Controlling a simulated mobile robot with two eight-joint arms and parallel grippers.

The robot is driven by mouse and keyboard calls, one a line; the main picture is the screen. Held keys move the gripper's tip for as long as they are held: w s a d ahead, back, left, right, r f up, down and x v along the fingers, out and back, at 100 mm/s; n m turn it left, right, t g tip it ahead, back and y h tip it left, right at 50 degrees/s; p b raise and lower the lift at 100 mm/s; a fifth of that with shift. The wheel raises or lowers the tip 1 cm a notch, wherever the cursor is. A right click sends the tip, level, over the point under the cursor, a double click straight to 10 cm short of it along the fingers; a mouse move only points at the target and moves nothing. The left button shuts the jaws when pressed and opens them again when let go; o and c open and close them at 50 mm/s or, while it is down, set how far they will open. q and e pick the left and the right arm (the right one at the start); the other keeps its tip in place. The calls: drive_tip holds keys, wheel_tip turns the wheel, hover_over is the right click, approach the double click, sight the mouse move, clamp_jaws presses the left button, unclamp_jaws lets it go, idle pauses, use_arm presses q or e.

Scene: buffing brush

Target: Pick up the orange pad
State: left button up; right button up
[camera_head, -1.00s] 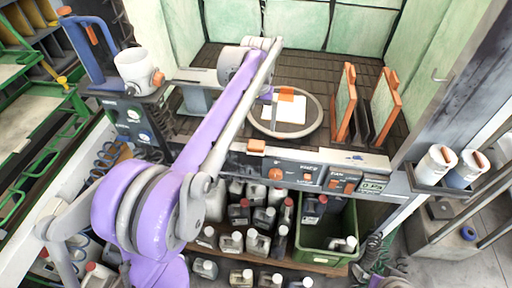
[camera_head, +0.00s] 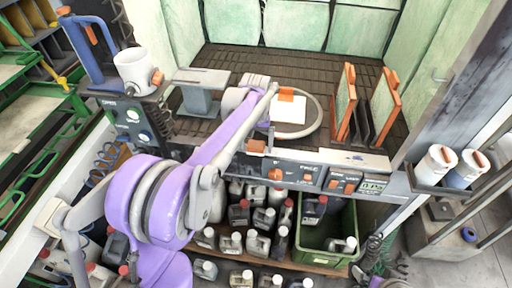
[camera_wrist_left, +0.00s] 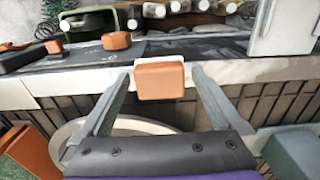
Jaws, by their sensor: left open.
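The orange pad (camera_head: 256,146) is a small rounded block at the front ledge of the workbench. In the left wrist view the pad (camera_wrist_left: 160,78) sits at the pale ledge, between the fingertips in the picture. My left gripper (camera_wrist_left: 161,82) is open, one grey finger on each side of the pad, with gaps visible between pad and fingers. I cannot tell whether the fingertips are down at its height. My right gripper does not show.
A hoop (camera_head: 319,116) and a white piece with an orange top (camera_head: 288,108) lie on the slatted bench. Orange-edged upright panels (camera_head: 346,104) stand right. A grey stand (camera_head: 200,98) is at left. A front control panel (camera_head: 300,172) has orange knobs. Bottles and a green bin (camera_head: 328,240) are below.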

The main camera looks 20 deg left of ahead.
sight(256, 144)
use_arm(q)
drive_tip(key=c, duration=1.3)
wheel_tip(256, 144, up, 10)
drive_tip(key=shift+r, duration=0.1)
drive_tip(key=o, duration=0.6)
drive_tip(key=c, duration=0.4)
drive_tip(key=shift+c, duration=0.2)
